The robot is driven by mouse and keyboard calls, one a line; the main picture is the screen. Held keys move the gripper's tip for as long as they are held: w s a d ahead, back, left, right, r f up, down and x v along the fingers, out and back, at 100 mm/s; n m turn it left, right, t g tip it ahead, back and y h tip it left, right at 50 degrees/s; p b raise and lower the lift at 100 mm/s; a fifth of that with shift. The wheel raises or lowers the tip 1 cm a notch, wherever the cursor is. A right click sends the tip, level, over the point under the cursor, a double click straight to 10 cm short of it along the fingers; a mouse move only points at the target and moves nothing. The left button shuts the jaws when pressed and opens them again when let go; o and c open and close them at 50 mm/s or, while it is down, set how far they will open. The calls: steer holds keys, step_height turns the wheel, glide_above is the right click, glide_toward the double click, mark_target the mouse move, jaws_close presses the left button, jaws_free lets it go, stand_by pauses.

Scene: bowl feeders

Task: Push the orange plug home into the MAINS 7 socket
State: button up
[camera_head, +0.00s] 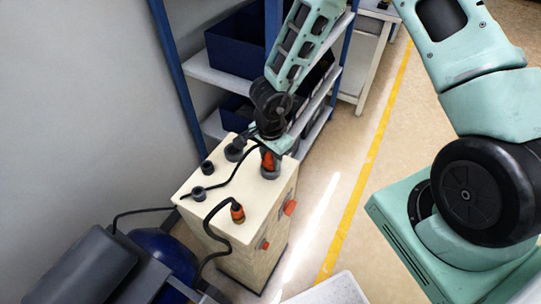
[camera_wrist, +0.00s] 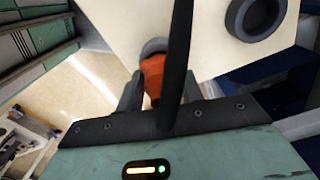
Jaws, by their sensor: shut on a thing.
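The orange plug (camera_head: 268,161) stands at a grey round socket (camera_head: 271,174) near the far right corner of the cream cabinet top (camera_head: 220,181). My gripper (camera_head: 270,148) is above it, shut on the plug. In the wrist view the plug (camera_wrist: 152,73) is between my dark fingers (camera_wrist: 157,88), and its front end meets the grey socket ring (camera_wrist: 154,46). How deep it sits cannot be told. A black cable (camera_wrist: 179,60) crosses close in front of the wrist camera and hides part of the plug. No MAINS 7 label is readable.
Another orange plug (camera_head: 237,212) with a black cable stands in the cabinet's near part. Several dark sockets (camera_head: 198,194) line the left side. Orange parts (camera_head: 290,207) stick out of the right face. A blue-framed shelf (camera_head: 205,69) stands behind.

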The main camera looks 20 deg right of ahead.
steer(key=shift+f, duration=0.6)
stand_by(0.4)
steer(key=o, duration=1.4)
steer(key=shift+c, duration=0.2)
step_height(320, 180, up, 7)
steer(key=p, duration=0.8)
steer(key=shift+r+p, duration=0.15)
steer(key=shift+p, duration=0.15)
step_height(320, 180, up, 4)
steer(key=p, duration=0.5)
